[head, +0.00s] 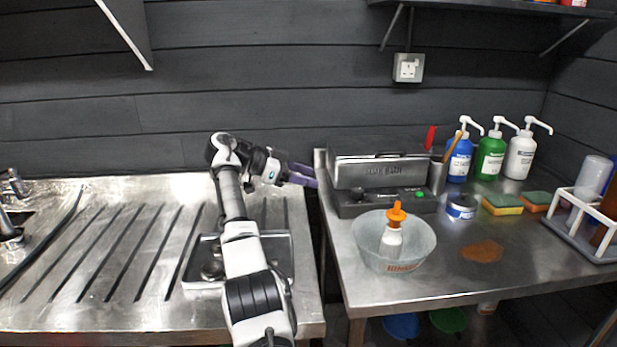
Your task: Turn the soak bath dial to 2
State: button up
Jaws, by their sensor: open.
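The soak bath (378,172) is a grey metal box with a lidded top, standing at the back left of the right-hand steel table. Its dial (359,191) is a small dark knob on the left of the front panel, with a green light or button (420,194) to the right. The dial's setting is too small to read. My gripper (312,176) has purple fingers and is open and empty. It points right, just left of the soak bath, apart from the dial in the picture.
A tin (461,207), sponges (502,204), a brown spill (482,251) and pump bottles (490,156) are to the right. The ribbed steel drainer (100,250) lies left, below my arm.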

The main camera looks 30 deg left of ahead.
jog(key=w+d+r+n+t+p, duration=0.1)
jog(key=w+d+r+n+t, duration=0.15)
jog(key=w+r, duration=0.3)
jog(key=w+d+r+n+t+y, duration=0.1)
jog(key=w+d+r+n+t, duration=0.1)
jog(key=w+r+t, duration=0.35)
jog(key=w+d+r+n+t+p, duration=0.1)
jog(key=w+d+r+n+t, duration=0.15)
jog(key=r, duration=0.55)
notch_tip(320, 180, up, 12)
jog(key=n+t+y+p, duration=0.2)
jog(key=n+t+y, duration=0.4)
jog(key=n+y, duration=1.5)
jog(key=n+g+h+p, duration=0.3)
jog(key=n+g+p, duration=0.2)
jog(key=n+g, duration=2.1)
send_near(358, 190)
jog(key=a+f+n+t+p, duration=0.2)
jog(key=a+f, duration=0.1)
jog(key=s+a+f+n+t+p, duration=0.1)
jog(key=a+f+n+t, duration=0.1)
jog(key=f+t, duration=0.1)
jog(key=shift+s+a+f+n+p, duration=0.1)
jog(key=shift+a+f+n+p, duration=0.1)
jog(key=shift+a+n+p, duration=0.15)
